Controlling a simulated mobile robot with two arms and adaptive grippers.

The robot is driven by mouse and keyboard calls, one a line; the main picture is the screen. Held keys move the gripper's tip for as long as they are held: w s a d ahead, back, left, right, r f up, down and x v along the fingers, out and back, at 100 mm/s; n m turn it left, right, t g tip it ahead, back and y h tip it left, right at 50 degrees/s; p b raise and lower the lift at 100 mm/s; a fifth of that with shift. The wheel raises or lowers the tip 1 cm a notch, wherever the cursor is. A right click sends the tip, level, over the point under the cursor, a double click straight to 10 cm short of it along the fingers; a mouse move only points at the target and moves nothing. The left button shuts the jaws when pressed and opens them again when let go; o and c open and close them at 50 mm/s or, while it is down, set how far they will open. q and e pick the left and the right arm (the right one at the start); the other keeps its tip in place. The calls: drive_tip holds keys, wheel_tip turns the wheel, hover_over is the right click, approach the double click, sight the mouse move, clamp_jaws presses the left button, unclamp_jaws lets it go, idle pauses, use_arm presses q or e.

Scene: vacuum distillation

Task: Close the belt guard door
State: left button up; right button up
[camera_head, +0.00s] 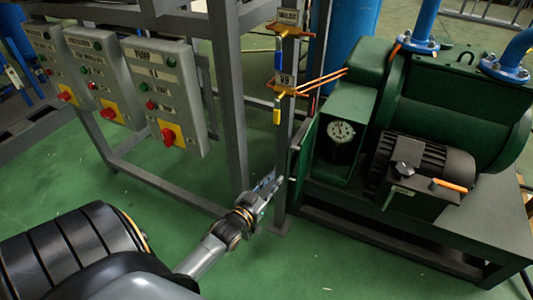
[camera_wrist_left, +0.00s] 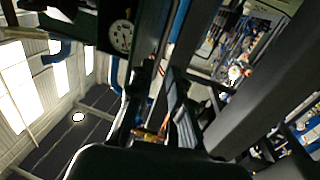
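The belt guard door (camera_head: 303,150) appears to be the narrow green panel at the left side of the green pump housing (camera_head: 372,75). It stands out from the housing, seen nearly edge-on, so it looks open. My left gripper (camera_head: 268,184) is low and just left of the door's lower edge, close to a grey frame post. I cannot tell whether it touches the door. Its fingers look close together, but their gap is not clear. My right gripper is not in view.
A round gauge (camera_head: 341,131) sits beside the door, and shows in the wrist view (camera_wrist_left: 121,36). A black motor (camera_head: 425,160) is to the right. The grey frame post (camera_head: 284,190) stands by my gripper. Control boxes (camera_head: 165,85) hang at left. Green floor is clear in front.

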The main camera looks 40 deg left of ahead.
use_arm(q)
drive_tip(key=shift+s+d, duration=0.15)
drive_tip(key=shift+s, duration=1.35)
